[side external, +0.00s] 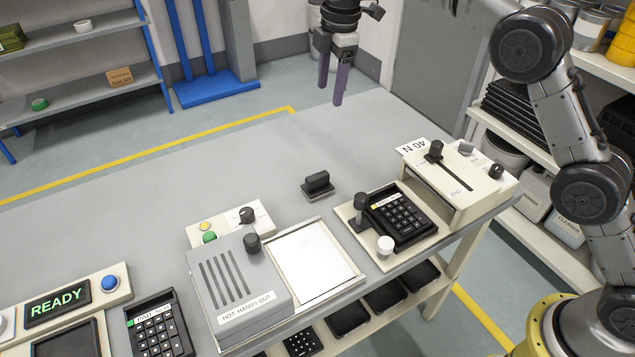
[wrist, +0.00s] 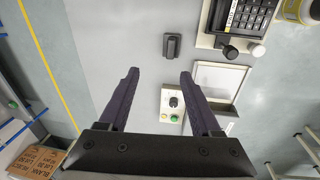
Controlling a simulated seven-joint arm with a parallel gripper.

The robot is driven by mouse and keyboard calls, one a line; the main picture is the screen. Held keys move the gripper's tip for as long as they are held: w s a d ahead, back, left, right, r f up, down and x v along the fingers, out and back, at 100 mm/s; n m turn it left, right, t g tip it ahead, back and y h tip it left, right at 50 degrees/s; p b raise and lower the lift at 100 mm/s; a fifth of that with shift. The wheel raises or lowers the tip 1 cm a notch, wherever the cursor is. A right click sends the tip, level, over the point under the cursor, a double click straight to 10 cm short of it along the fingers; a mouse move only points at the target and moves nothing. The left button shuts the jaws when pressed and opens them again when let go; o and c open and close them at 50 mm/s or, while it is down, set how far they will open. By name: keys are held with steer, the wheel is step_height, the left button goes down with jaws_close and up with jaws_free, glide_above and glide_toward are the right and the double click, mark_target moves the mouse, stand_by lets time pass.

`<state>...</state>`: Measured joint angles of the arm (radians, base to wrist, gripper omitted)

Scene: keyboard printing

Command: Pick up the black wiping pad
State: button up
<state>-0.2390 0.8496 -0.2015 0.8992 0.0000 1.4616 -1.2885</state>
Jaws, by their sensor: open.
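The black wiping pad (side external: 318,186) lies on the grey table near its middle, with a raised block-shaped grip on top. It also shows in the wrist view (wrist: 172,46), ahead of the fingertips and between their lines. My gripper (side external: 330,98) is above the table's far side, well up and back from the pad, pointing down. In the wrist view the two dark fingers of my gripper (wrist: 158,74) are apart with nothing between them. The pad is fully visible and nothing touches it.
Near the pad stand a white framed tray (side external: 312,262), a HOT HANDS OUT box (side external: 238,280), a button panel (side external: 222,222), a keypad unit (side external: 400,215) with knobs, and a slider box (side external: 462,180). A READY display (side external: 58,300) is at left. The table's far-left area is clear.

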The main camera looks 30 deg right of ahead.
steer(key=a+f+g, duration=0.2)
steer(key=a+f, duration=0.1)
steer(key=f, duration=0.8)
glide_above(318, 175)
steer(key=f, duration=0.6)
steer(key=shift+w+a+f, duration=0.15)
steer(key=shift+w+f, duration=0.15)
steer(key=shift+f, duration=0.1)
steer(key=shift+s+f, duration=0.2)
steer(key=shift+f, duration=1.25)
steer(key=shift+s+f, duration=0.15)
steer(key=shift+f, duration=1.3)
jaws_close()
